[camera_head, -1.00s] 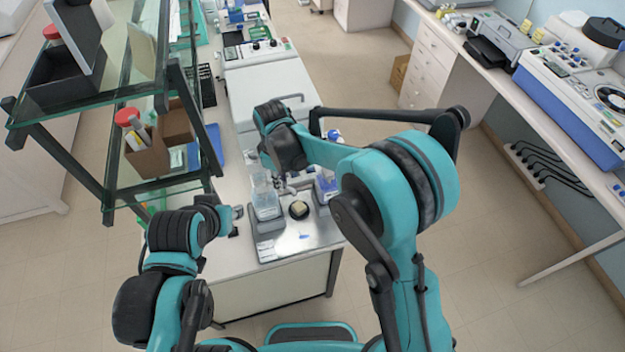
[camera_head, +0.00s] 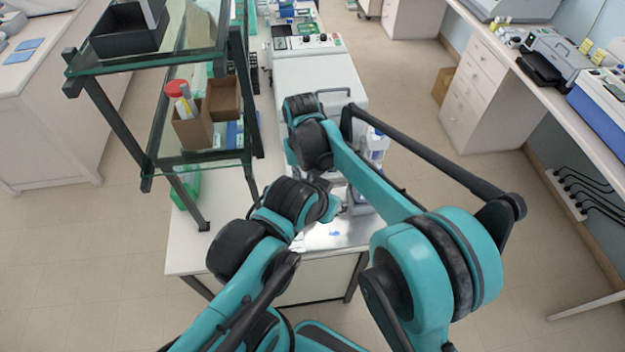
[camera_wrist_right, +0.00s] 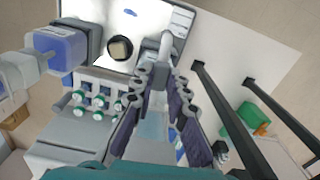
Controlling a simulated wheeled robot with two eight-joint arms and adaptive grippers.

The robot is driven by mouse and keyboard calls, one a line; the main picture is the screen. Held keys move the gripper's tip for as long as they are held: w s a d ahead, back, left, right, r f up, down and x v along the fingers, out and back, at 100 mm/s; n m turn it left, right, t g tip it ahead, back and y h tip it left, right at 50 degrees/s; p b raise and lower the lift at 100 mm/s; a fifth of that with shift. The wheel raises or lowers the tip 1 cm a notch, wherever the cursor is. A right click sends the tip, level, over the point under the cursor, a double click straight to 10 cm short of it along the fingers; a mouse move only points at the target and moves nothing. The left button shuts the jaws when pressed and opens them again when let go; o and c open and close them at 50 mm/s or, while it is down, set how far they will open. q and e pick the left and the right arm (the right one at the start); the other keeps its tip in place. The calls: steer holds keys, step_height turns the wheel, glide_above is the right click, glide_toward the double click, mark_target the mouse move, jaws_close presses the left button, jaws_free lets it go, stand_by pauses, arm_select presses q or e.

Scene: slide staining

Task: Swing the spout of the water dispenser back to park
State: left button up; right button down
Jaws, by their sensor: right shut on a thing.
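In the right wrist view my right gripper (camera_wrist_right: 162,82) is shut on the pale spout (camera_wrist_right: 166,45) of the water dispenser. The spout runs between the fingertips over the bright metal tray. The clear, faintly blue water vessel (camera_wrist_right: 152,125) shows between the fingers. In the head view my right wrist hides that gripper and the spout. My left arm reaches in front of the dispenser there, and its gripper (camera_head: 332,206) is mostly hidden behind its wrist; its jaws cannot be made out.
A second dispenser with blue liquid (camera_wrist_right: 62,45) stands beside a dark round holder (camera_wrist_right: 120,48) on the metal tray (camera_wrist_right: 100,20). Green-capped bottles (camera_wrist_right: 95,100) stand close to the right gripper. A glass shelf rack (camera_head: 160,62) rises left of my arms.

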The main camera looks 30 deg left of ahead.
steer(key=shift+s+a+m, duration=0.15)
steer(key=shift+a+m, duration=0.05)
steer(key=shift+m, duration=0.1)
stand_by(0.4)
steer(key=c, duration=1.5)
jaws_free()
step_height(320, 180, up, 12)
